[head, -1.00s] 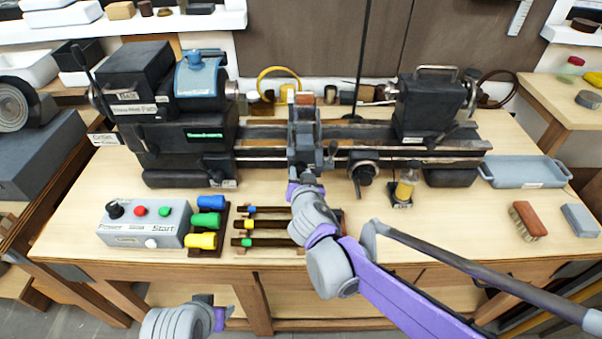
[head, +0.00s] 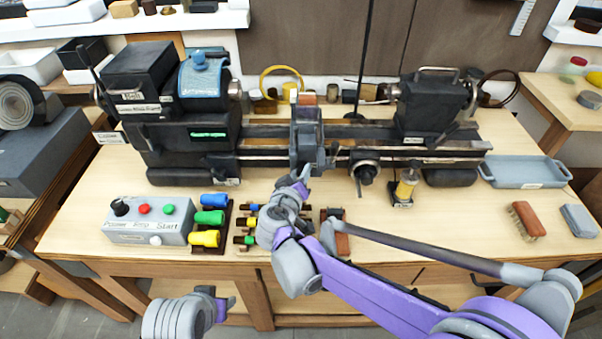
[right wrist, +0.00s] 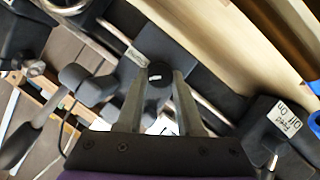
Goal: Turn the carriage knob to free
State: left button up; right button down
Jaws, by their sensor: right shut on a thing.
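The carriage knob (right wrist: 160,76) is round and black with a short white mark, and sits between the fingers of my right gripper in the right wrist view. My right gripper (right wrist: 164,82) is shut on it. In the head view my right gripper (head: 301,181) is at the front of the dark lathe carriage (head: 306,135), and the knob is hidden there. A small white label (right wrist: 137,56) is beside the knob, too blurred to read. My left gripper (head: 222,299) is low in front of the bench, away from the lathe; its finger opening is unclear.
A grey control box (head: 150,220) and blue, green and yellow plugs (head: 208,218) are left of my right arm. The front right bench top is mostly clear.

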jog(key=n, duration=0.1)
jog(key=n+h+b, duration=0.1)
jog(key=shift+a+f+n+t, duration=0.15)
jog(key=shift+f+n+t, duration=0.1)
jog(key=shift+n+t, duration=0.05)
jog(key=shift+n+t+h+b, duration=0.6)
jog(key=shift+n+h+b, duration=0.4)
jog(key=shift+n, duration=0.8)
jog(key=c, duration=0.5)
grip_release()
jog(key=shift+c, duration=0.2)
jog(key=f+v, duration=0.1)
jog(key=v, duration=0.9)
jog(key=shift+s+a+r+b, duration=0.2)
jog(key=shift+s+r+b, duration=0.15)
jog(key=shift+s+r, duration=0.1)
